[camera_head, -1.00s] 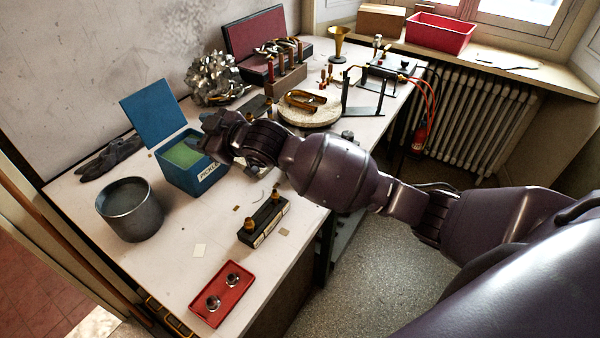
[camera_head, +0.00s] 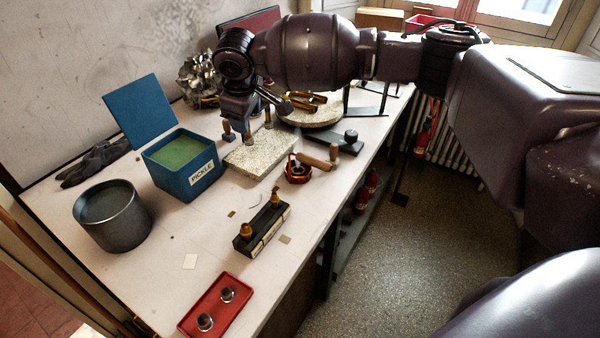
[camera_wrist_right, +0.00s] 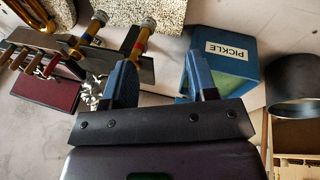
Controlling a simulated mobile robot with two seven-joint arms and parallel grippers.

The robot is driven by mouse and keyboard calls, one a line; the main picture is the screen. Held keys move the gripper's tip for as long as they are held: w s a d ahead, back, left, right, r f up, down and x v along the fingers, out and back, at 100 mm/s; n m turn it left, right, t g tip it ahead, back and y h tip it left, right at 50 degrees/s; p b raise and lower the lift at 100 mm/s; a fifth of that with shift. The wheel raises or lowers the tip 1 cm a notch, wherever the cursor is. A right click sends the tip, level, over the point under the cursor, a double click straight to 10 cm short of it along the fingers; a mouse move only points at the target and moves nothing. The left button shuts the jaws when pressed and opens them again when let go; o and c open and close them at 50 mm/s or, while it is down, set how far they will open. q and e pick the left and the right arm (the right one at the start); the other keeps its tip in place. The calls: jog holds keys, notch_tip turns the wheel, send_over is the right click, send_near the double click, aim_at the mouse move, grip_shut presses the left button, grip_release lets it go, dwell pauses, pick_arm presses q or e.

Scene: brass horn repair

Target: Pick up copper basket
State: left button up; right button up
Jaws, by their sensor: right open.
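The copper basket (camera_head: 297,172) seems to be the small round copper-coloured piece on the bench in the head view, right of the speckled block. A wooden handle (camera_head: 316,161) lies against it; I cannot tell whether they are joined. My right gripper (camera_head: 240,132) hangs fingers down over the left part of the block, left of and apart from the basket. In the right wrist view its two fingers (camera_wrist_right: 160,62) are spread with nothing between them. I cannot make out the basket there. My left gripper is not in view.
The blue pickle box (camera_head: 190,185) with its lid up stands left of the gripper. Brass-topped pieces (camera_head: 268,118) stand close by it. A grey pot (camera_head: 112,218), a black block with brass knobs (camera_head: 262,228) and a red tray (camera_head: 215,308) stand nearer. Bare bench lies around the basket's front.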

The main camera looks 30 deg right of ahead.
aim_at(303, 155)
jog(key=s+d+f+m+g+h, duration=0.1)
jog(key=s+d+f+g, duration=0.1)
jog(key=d, duration=0.1)
jog(key=s+d+f+m+g+h, duration=0.1)
jog(key=s+d+f+g, duration=0.1)
jog(key=s, duration=0.1)
jog(key=s+d+f+m+g+b, duration=0.1)
jog(key=s+d+f+g, duration=0.1)
jog(key=s+d, duration=0.1)
jog(key=shift+s+d+h, duration=0.25)
jog(key=shift+d+h, duration=0.1)
jog(key=shift+h, duration=0.05)
jog(key=shift+s+b+x, duration=0.15)
jog(key=shift+b+x, duration=0.1)
jog(key=shift+x, duration=1.05)
jog(key=shift+s+b+x, duration=0.15)
jog(key=shift+b+x, duration=0.05)
jog(key=shift+x, duration=1.15)
jog(key=shift+a+r, duration=0.1)
jog(key=shift+a, duration=0.05)
grip_shut()
